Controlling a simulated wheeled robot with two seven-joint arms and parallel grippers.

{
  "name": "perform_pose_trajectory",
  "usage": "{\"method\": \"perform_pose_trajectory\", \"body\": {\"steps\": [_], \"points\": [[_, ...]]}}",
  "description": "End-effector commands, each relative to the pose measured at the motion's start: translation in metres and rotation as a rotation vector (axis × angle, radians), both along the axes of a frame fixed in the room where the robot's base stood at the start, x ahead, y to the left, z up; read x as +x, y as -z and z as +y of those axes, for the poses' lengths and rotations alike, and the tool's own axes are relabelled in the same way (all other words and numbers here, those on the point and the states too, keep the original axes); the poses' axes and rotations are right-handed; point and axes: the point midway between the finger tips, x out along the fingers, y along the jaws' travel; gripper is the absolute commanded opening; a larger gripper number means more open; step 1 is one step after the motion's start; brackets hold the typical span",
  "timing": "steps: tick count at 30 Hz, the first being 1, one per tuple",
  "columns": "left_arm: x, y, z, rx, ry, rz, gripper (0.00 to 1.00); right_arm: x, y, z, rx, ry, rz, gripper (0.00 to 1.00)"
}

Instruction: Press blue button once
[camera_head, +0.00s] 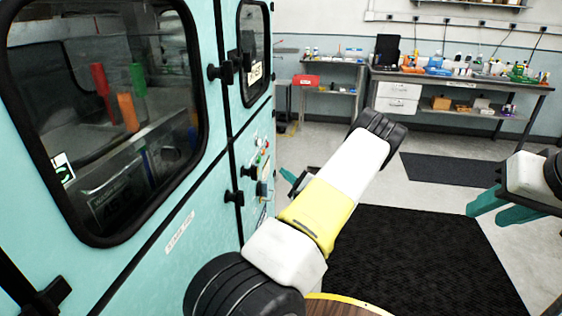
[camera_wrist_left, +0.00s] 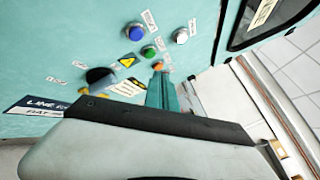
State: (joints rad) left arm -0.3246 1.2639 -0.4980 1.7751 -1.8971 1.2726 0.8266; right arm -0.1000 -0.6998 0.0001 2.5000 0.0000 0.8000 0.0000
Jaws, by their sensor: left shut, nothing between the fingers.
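The blue button (camera_wrist_left: 135,31) is a round, domed button in a silver ring on the teal panel (camera_wrist_left: 85,40), in the upper middle of the left wrist view. My left gripper (camera_wrist_left: 160,76) is shut and empty. Its teal fingertips appear below the blue button in that view, near an orange button (camera_wrist_left: 157,66), and do not cover the blue one. In the head view, the left gripper (camera_head: 288,176) shows beside the cabinet's control panel (camera_head: 262,165), partly behind my arm. My right gripper (camera_head: 483,215) is at the right edge, away from the panel, with its fingers apart.
A green button (camera_wrist_left: 148,51), a silver button (camera_wrist_left: 180,36) and a dark knob (camera_wrist_left: 100,77) sit close to the blue button. The teal cabinet (camera_head: 140,265) fills the left. A dark mat (camera_head: 400,260) covers open floor; a cluttered workbench (camera_head: 455,82) stands behind.

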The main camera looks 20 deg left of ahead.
Motion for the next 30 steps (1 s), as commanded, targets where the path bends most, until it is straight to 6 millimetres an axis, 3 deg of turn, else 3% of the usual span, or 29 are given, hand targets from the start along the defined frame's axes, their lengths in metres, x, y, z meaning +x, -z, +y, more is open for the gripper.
{"method": "perform_pose_trajectory", "body": {"steps": [4,17,30], "points": [[0.007,0.010,-0.006,0.026,0.046,0.011,0.00,0.000,0.000,0.000,0.000,0.000,0.000,0.35],[0.007,0.011,-0.004,0.028,0.050,0.011,0.00,0.000,0.000,0.000,0.000,0.000,0.000,0.35],[-0.006,0.011,0.049,0.028,0.047,0.012,0.00,0.000,0.000,0.000,0.000,0.000,0.000,0.35]]}}
